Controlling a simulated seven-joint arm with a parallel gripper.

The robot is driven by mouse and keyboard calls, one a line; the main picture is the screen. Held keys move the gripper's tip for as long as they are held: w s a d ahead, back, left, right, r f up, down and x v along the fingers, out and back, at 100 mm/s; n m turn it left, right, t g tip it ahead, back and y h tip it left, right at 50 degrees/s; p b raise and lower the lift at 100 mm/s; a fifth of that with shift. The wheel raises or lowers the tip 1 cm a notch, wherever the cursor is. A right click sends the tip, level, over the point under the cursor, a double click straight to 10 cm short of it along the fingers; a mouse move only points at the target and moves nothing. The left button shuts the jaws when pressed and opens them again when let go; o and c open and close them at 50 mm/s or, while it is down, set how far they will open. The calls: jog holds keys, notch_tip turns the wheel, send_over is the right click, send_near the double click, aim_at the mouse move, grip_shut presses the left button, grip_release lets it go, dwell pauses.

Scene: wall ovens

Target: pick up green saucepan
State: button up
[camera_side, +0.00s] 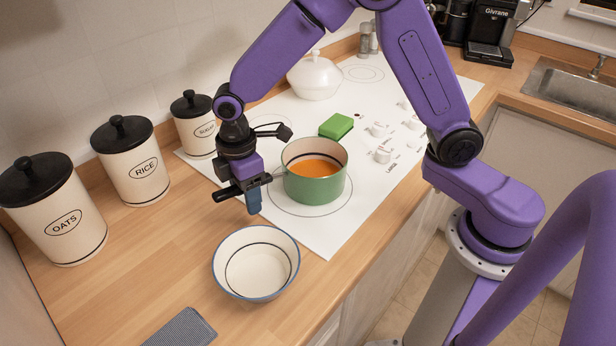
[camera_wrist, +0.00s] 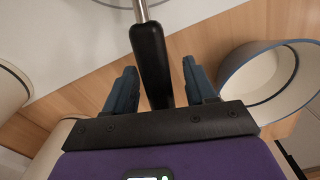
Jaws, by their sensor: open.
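The green saucepan (camera_side: 318,188) stands on the white cooktop (camera_side: 335,225) with orange contents inside. Its handle points left, toward my gripper (camera_side: 254,203). In the wrist view the black handle (camera_wrist: 150,58) with its metal shank lies between the two blue fingers of my gripper (camera_wrist: 160,68). The fingers are open, one on each side of the handle, with gaps visible on both sides. The saucepan's body is out of the wrist view. In the side view the gripper partly hides the handle.
A white bowl with a blue rim (camera_side: 257,263) stands close in front of my gripper; it also shows in the wrist view (camera_wrist: 268,82). Canisters (camera_side: 132,165) line the wall at left. A green sponge (camera_side: 336,125) and white lidded pot (camera_side: 314,78) sit behind the saucepan.

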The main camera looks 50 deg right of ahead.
jog(key=shift+f, duration=0.3)
grip_shut()
jog(key=shift+r, duration=0.15)
